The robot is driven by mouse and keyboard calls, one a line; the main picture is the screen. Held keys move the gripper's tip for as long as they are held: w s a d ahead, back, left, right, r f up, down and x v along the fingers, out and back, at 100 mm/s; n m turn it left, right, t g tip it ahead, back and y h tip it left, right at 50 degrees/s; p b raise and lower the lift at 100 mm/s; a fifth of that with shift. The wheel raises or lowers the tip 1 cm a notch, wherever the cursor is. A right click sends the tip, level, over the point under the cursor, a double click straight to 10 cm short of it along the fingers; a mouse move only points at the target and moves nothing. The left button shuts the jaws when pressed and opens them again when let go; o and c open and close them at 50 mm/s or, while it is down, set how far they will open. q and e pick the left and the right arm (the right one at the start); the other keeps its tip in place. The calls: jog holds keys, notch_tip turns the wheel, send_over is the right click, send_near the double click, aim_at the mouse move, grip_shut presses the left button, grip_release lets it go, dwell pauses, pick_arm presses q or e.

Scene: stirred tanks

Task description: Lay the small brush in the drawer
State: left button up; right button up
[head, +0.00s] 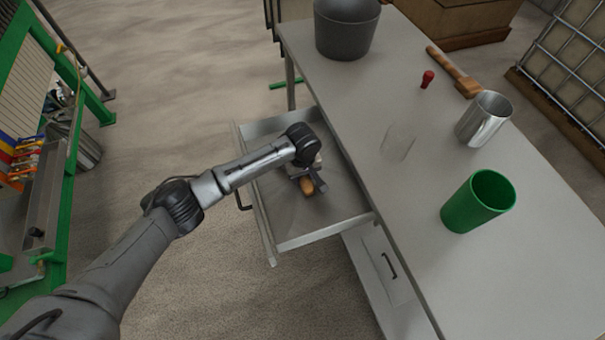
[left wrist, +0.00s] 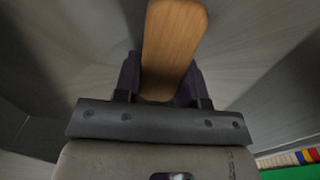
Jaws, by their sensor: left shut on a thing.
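The small brush shows as a wooden piece (head: 308,187) in the head view, at the tip of my left gripper (head: 307,178). In the left wrist view its flat wooden body (left wrist: 172,45) sits between the two dark fingers (left wrist: 160,85), which are shut on it. Bristles are not visible. The drawer (head: 282,215) is pulled out from the left side of the table. My left gripper and the brush are inside its outline, over the floor of the drawer. I cannot tell whether the brush touches the drawer floor. My right gripper is not in view.
The table (head: 365,115) bears a dark pot (head: 345,35), a clear glass (head: 397,143), a red-handled item (head: 427,79), a wooden-handled tool (head: 455,73), a metal cup (head: 483,120) and a green cup (head: 477,203). The drawer floor around the brush looks clear.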

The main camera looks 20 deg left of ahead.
pick_arm(q)
jog(key=shift+f, duration=0.1)
jog(key=o, duration=0.5)
jog(key=shift+f, duration=0.1)
jog(key=o, duration=0.4)
jog(key=shift+r, duration=0.2)
jog(key=shift+r+p, duration=1.85)
jog(key=shift+r, duration=4.2)
